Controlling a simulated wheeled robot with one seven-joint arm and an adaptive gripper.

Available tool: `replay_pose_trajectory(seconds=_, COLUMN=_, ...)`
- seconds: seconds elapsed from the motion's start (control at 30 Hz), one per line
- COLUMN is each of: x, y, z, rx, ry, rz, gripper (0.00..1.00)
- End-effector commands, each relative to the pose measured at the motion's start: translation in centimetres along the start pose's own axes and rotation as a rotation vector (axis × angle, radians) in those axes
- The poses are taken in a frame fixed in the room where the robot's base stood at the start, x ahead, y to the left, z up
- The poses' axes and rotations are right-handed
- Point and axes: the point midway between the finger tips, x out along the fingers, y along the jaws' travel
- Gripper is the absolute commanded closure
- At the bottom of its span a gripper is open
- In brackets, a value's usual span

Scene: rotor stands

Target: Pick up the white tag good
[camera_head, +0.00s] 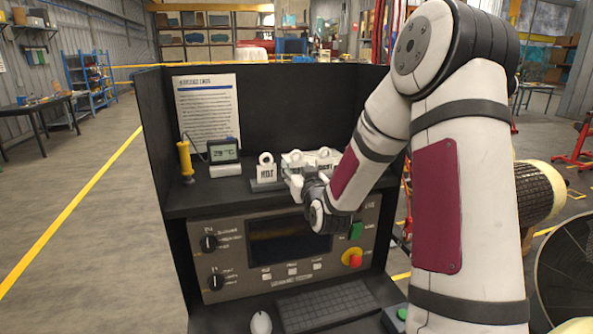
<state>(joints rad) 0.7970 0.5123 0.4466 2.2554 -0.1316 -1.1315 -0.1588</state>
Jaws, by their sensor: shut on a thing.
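Several white tags with ring tops stand in a row on the shelf of the black console. The left tag (266,170) stands clear on a dark base, with dark lettering too small to read surely. Another tag (325,158) shows at the right, partly behind my arm. My gripper (296,166) reaches in from the right at the middle of the row, its jaws shut on a white tag there. The jaws and wrist hide most of that tag, and I cannot read its word or tell whether it is clear of its base.
A small digital display (223,153) and a yellow-handled tool (186,160) stand left on the shelf (225,195). A printed sheet (208,110) is on the back panel. Below are a dark screen (290,242), knobs, a red button (354,259) and a keyboard (327,306).

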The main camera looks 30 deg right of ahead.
Motion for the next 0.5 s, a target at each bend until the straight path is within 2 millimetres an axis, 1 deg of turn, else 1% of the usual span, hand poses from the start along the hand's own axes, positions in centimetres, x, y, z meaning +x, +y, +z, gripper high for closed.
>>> replay_pose_trajectory(seconds=0.17, x=0.0, y=0.0, z=-0.2, rx=0.0, ry=0.001, rz=0.0, gripper=0.74)
replay_pose_trajectory(seconds=0.27, x=0.0, y=0.0, z=-0.7, rx=-0.001, ry=0.002, rz=0.0, gripper=0.74)
replay_pose_trajectory(seconds=0.37, x=0.0, y=0.0, z=-1.5, rx=-0.002, ry=0.003, rz=0.0, gripper=0.74)
replay_pose_trajectory(seconds=0.5, x=0.1, y=0.0, z=-3.2, rx=-0.004, ry=0.005, rz=0.0, gripper=0.74)
